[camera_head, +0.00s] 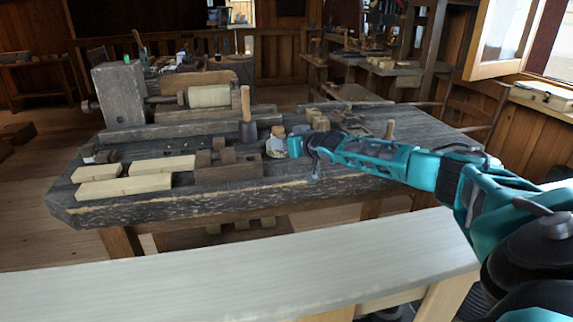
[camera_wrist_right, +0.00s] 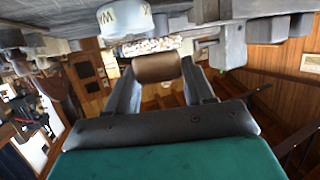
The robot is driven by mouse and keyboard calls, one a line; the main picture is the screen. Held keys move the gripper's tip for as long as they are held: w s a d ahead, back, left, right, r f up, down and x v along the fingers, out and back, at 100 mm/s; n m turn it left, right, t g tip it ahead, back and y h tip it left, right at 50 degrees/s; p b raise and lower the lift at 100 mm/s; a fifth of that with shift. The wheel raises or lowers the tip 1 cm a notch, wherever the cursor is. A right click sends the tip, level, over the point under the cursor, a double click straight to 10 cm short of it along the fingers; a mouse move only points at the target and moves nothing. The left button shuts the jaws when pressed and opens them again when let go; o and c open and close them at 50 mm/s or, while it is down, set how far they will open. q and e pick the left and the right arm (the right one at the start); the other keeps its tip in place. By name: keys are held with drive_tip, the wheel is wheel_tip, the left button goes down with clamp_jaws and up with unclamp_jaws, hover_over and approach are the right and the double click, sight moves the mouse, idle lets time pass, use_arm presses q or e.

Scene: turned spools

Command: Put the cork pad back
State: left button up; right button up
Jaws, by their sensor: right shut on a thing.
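My right gripper (camera_wrist_right: 156,72) is shut on a brown rounded piece, which looks like the cork pad (camera_wrist_right: 156,67), held between the fingertips. Just past it in the wrist view is a glass jar (camera_wrist_right: 125,20) with lettering and pale contents. In the head view the jar (camera_head: 276,147) stands on the dark workbench, with a brown cork top (camera_head: 277,131) showing above it. My right gripper (camera_head: 296,147) is close to the jar's right side there, and its fingers are mostly hidden. I cannot tell whether the cork touches the jar. My left gripper is not in view.
A mallet (camera_head: 248,128) stands upright left of the jar. Light wooden blocks (camera_head: 125,186) lie at the bench's left front, and a lathe (camera_head: 125,97) stands behind. Small blocks (camera_head: 318,119) sit behind my gripper. A pale bench top (camera_head: 200,278) in front is clear.

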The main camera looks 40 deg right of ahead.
drive_tip(key=shift+f, duration=0.7)
wheel_tip(320, 180, down, 4)
drive_tip(key=shift+f+b, duration=0.1)
drive_tip(key=shift+b, duration=0.45)
drive_tip(key=o, duration=1)
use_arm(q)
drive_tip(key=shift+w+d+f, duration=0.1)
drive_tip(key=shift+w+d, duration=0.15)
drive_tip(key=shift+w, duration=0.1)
